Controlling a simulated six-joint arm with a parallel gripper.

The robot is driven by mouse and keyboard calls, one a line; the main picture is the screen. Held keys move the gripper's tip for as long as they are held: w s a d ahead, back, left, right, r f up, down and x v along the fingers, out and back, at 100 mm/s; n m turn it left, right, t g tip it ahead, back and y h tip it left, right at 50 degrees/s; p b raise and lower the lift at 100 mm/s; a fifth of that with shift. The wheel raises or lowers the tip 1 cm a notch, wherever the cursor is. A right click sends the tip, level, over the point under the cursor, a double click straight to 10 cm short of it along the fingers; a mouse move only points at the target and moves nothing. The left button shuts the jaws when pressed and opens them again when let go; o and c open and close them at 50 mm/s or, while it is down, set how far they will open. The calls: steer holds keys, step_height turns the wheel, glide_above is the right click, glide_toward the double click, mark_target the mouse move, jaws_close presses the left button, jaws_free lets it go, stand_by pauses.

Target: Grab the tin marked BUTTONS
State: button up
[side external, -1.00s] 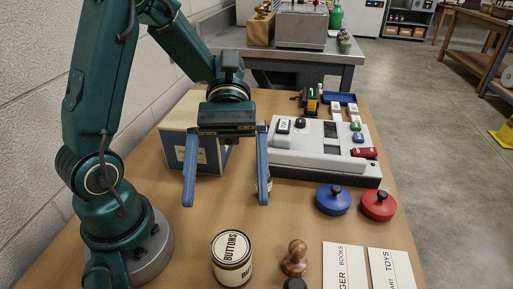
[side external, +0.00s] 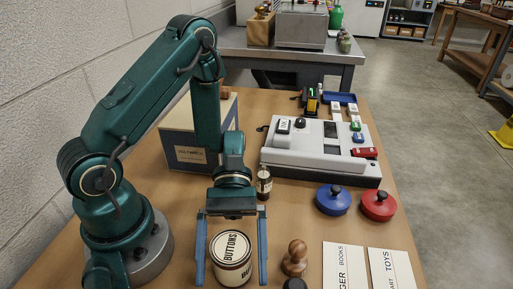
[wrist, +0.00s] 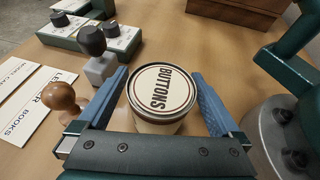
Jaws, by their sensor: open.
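The tin marked BUTTONS (side external: 231,262) is a cream, round tin with a dark band and a lettered lid. It stands upright on the table near the front. My gripper (side external: 232,282) is open, with one blue finger on each side of the tin. In the wrist view the tin (wrist: 162,98) sits between the spread fingers of my gripper (wrist: 165,95), and a gap shows on both sides. The tin's lower part is partly hidden by the gripper's crossbar in the wrist view.
A wooden-handled stamp (side external: 295,258) stands just right of the tin, with a dark-knobbed grey object (wrist: 97,55) close by. Printed cards (side external: 343,265) lie further right. Blue (side external: 333,199) and red (side external: 379,204) knobbed lids, a small bottle (side external: 264,184) and a box (side external: 190,150) stand behind.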

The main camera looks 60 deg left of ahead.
steer(key=shift+s+d+f, duration=0.25)
steer(key=shift+s+d, duration=0.05)
steer(key=shift+d, duration=0.1)
jaws_close()
steer(key=shift+r, duration=0.15)
